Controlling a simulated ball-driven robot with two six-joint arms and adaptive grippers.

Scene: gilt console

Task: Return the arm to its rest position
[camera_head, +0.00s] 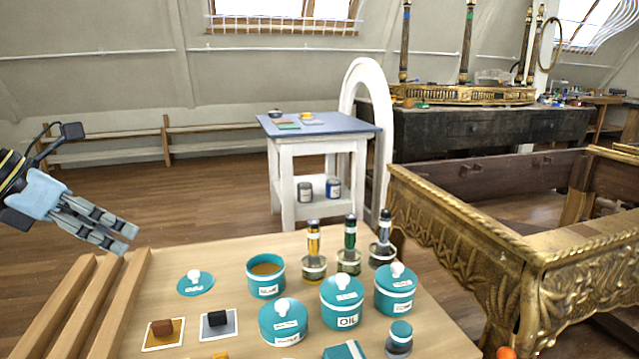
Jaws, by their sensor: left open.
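My left gripper (131,240) is in the camera_head view at the left, above the wooden rails at the left edge of the near worktop. Its grey fingers point right and slightly down. It is open, with nothing between its fingers. The arm comes in from the left edge with a light blue wrist cover and a small dark camera on a bracket. My right gripper is not in view.
The near worktop (215,262) holds an open teal pot (266,280), its lid (195,283), several lidded teal jars, brush bottles and two sample cards. A gilt console frame (450,225) stands at the right. A blue-topped white table (350,130) stands behind.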

